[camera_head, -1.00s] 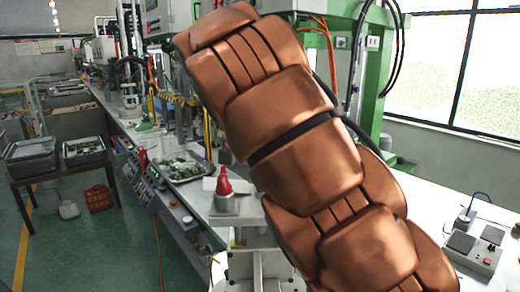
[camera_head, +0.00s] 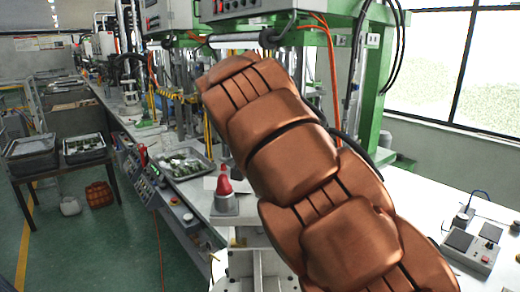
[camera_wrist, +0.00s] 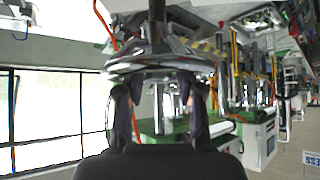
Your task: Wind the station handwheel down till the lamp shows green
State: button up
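In the wrist view, a shiny metal wheel-like part (camera_wrist: 155,63), probably the handwheel, is seen nearly edge-on just beyond my fingertips. My gripper (camera_wrist: 158,92) has its two dark fingers well apart, with background showing between them. Whether the fingertips touch the rim I cannot tell. In the head view my copper-coloured arm covers the middle, and neither my gripper nor the handwheel can be made out. A red cone-shaped piece (camera_head: 224,180) stands upright on a grey base on the bench; whether it is the lamp is unclear. No green-lit lamp can be made out.
A white bench (camera_head: 405,180) runs behind my arm. A metal tray (camera_head: 185,164) of small parts lies left of the arm. A grey control box (camera_head: 472,248) sits at right. Green machine frames stand behind.

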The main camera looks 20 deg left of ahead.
jog(key=shift+w+f, duration=0.2)
jog(key=shift+f, duration=0.1)
grip_shut()
jog(key=shift+b, duration=0.35)
